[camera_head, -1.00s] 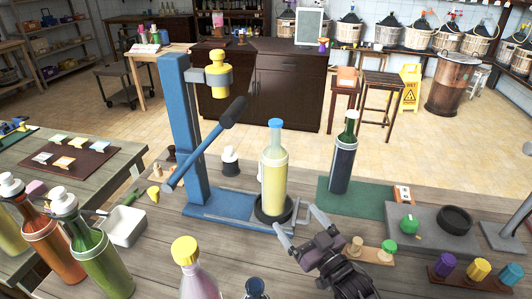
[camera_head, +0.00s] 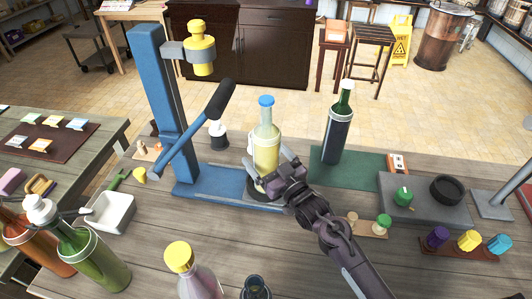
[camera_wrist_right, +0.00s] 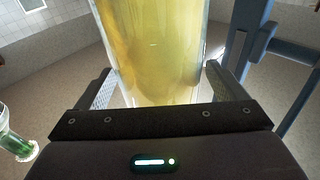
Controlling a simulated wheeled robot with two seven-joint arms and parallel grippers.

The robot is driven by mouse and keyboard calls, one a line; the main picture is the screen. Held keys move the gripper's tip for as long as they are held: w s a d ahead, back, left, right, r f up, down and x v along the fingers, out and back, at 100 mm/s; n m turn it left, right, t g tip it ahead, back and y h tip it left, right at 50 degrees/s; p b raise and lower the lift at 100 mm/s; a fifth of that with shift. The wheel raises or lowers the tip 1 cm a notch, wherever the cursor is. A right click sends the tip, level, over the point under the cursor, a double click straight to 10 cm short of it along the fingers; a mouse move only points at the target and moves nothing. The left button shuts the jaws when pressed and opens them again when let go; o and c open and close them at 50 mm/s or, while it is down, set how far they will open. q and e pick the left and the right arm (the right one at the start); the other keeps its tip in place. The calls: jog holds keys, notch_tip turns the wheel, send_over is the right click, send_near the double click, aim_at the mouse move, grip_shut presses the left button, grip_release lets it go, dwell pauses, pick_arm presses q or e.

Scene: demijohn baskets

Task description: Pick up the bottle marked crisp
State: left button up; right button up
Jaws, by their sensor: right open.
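A clear bottle of pale yellow liquid with a blue cap (camera_head: 266,135) stands upright in the dark round cup of the blue press. No marking reading "crisp" is legible on any bottle. My right gripper (camera_head: 270,165) is open, with its fingers on either side of this bottle's lower body. In the right wrist view the yellow bottle (camera_wrist_right: 150,50) fills the space between the two fingers (camera_wrist_right: 157,88). Whether the fingers touch the glass is not clear. My left gripper is not in view.
The blue press (camera_head: 170,110) has a lever and a yellow head left of the bottle. A dark green bottle (camera_head: 337,130) stands on a green mat (camera_head: 365,172) to the right. Bottles with white and yellow caps stand at the front left. A grey tray (camera_head: 425,208) lies right.

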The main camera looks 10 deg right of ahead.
aim_at(267, 99)
jog(key=shift+w, duration=0.2)
jog(key=shift+s, duration=0.1)
jog(key=c, duration=1.8)
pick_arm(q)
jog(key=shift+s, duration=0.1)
pick_arm(e)
jog(key=shift+r, duration=0.3)
grip_shut()
jog(key=shift+r, duration=0.15)
